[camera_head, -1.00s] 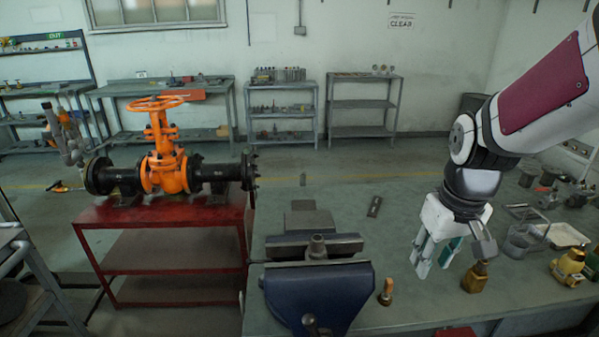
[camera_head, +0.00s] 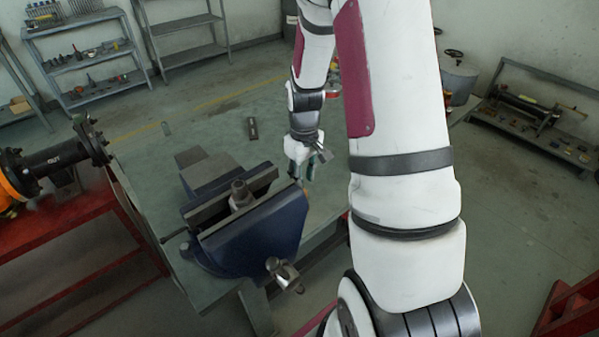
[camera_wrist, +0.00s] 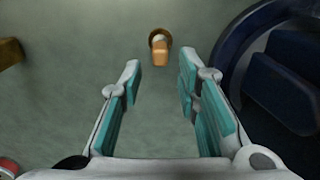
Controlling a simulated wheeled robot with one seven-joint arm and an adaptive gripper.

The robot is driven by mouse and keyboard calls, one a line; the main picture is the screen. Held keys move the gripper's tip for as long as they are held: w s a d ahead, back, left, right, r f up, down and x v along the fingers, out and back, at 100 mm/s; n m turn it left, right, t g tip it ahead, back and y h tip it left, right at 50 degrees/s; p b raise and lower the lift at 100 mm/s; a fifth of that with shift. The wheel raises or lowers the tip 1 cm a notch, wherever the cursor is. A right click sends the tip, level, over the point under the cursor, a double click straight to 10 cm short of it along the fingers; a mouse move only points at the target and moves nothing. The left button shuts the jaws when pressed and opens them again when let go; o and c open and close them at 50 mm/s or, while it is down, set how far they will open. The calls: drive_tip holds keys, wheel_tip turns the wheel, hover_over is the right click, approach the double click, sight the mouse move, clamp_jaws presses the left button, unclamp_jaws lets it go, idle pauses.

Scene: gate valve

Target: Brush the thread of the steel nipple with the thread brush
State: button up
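The steel nipple (camera_head: 239,194) stands upright in the jaws of the blue vise (camera_head: 262,235). A small upright piece with a wooden-looking handle and a darker round base, apparently the thread brush (camera_wrist: 160,50), stands on the bench in the wrist view. My gripper (camera_wrist: 160,78) is open and empty, pointing down at the bench. The brush lies just beyond the fingertips, centred between them and apart from them. In the head view my gripper (camera_head: 301,172) is right of the vise, and my arm hides much of the bench there.
The vise body (camera_wrist: 285,80) is close to my right finger in the wrist view. A brass piece (camera_wrist: 10,53) shows at the upper left edge and a red-rimmed thing (camera_wrist: 8,168) at the lower left.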

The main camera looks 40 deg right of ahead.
drive_tip(key=shift+f+b, duration=1.25)
drive_tip(key=shift+f, duration=1.4)
drive_tip(key=shift+c, duration=0.2)
clamp_jaws()
drive_tip(key=shift+r, duration=0.15)
drive_tip(key=shift+r+p, duration=1.6)
drive_tip(key=shift+r, duration=0.75)
